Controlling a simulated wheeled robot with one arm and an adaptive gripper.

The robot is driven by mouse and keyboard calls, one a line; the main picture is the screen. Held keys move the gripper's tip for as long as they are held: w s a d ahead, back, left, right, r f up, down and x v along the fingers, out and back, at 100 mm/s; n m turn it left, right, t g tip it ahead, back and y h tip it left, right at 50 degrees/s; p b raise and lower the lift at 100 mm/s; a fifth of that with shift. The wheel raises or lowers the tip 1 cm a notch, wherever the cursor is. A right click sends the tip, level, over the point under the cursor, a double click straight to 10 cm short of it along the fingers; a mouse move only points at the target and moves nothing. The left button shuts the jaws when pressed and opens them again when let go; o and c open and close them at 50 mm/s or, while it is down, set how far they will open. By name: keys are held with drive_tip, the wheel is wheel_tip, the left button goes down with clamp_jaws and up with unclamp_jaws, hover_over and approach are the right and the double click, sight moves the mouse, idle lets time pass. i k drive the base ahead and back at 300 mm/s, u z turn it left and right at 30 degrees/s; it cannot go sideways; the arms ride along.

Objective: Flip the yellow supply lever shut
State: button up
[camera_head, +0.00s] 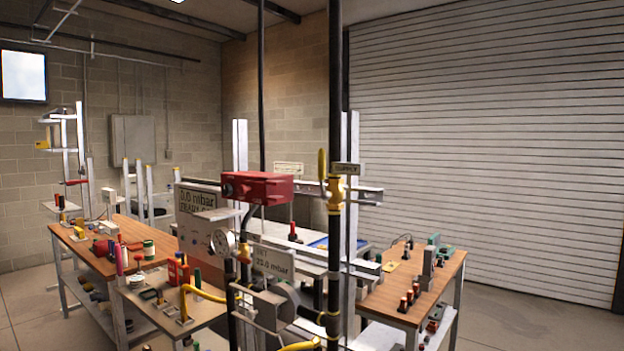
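The yellow supply lever (322,167) stands upright, roughly in line with the black vertical pipe (335,90), just to that pipe's left. Below it a yellow valve body (335,192) sits on the pipe. Nothing is seen touching the lever.
A round gauge (222,242) and yellow pipes crowd the space below. Wooden-topped benches (425,268) with small parts stand on both sides. Open floor (535,315) is at right.

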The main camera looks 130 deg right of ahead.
sight(325, 195)
drive_tip(key=z, duration=4.75)
